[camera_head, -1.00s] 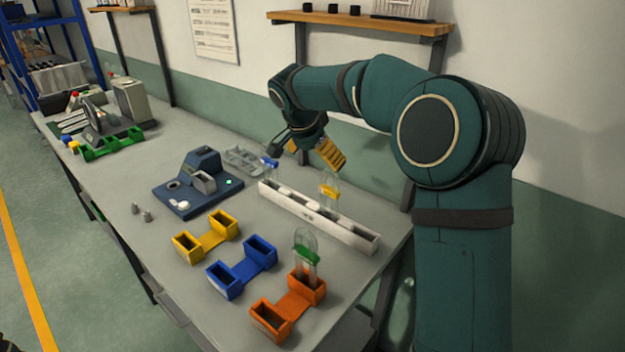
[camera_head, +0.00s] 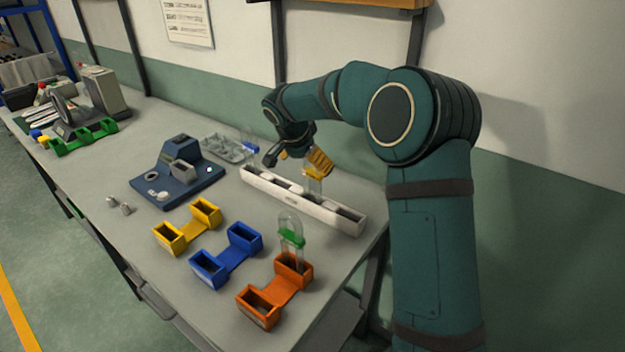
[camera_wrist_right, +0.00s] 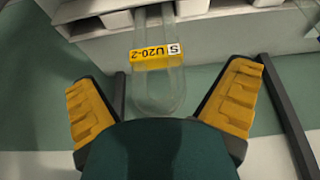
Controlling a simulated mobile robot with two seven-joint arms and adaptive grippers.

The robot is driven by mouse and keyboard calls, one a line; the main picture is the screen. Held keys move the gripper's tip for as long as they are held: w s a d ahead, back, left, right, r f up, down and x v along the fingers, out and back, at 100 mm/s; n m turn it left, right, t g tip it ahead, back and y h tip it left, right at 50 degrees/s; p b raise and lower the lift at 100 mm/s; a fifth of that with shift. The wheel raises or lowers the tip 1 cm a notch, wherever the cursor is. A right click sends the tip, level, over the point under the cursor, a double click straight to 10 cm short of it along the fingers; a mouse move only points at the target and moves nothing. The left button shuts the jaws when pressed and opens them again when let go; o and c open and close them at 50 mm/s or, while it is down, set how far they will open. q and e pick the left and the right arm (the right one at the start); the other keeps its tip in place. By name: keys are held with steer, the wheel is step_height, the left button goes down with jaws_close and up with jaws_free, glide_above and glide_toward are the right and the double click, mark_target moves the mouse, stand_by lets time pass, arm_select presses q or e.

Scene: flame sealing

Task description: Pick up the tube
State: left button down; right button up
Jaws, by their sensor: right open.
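A clear tube with a yellow band (camera_head: 313,172) stands upright in the white rack (camera_head: 345,220). In the right wrist view the yellow-banded tube (camera_wrist_right: 157,85) lies between my spread yellow fingers, with a gap on each side; its band reads "U20-2" and "S". My right gripper (camera_head: 300,160) is open and empty, close to this tube, and partly hides it in the head view. A tube with a green band (camera_head: 291,238) stands in the orange holder (camera_head: 285,290). A tube with a blue band (camera_head: 249,146) is behind the rack's left end. My left gripper is not in view.
Blue (camera_head: 228,258) and yellow (camera_head: 188,230) double holders look empty. A dark blue device (camera_head: 160,185) and a grey tray (camera_head: 228,150) stand behind them. Two small grey pieces (camera_head: 118,206) lie at the left. A wall is close behind the table.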

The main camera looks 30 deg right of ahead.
mark_target(311, 172)
steer(key=x, duration=0.4)
steer(key=shift+s+f+b, duration=0.1)
steer(key=shift+s+b, duration=0.1)
steer(key=shift+b, duration=0.15)
steer(key=c, duration=1.3)
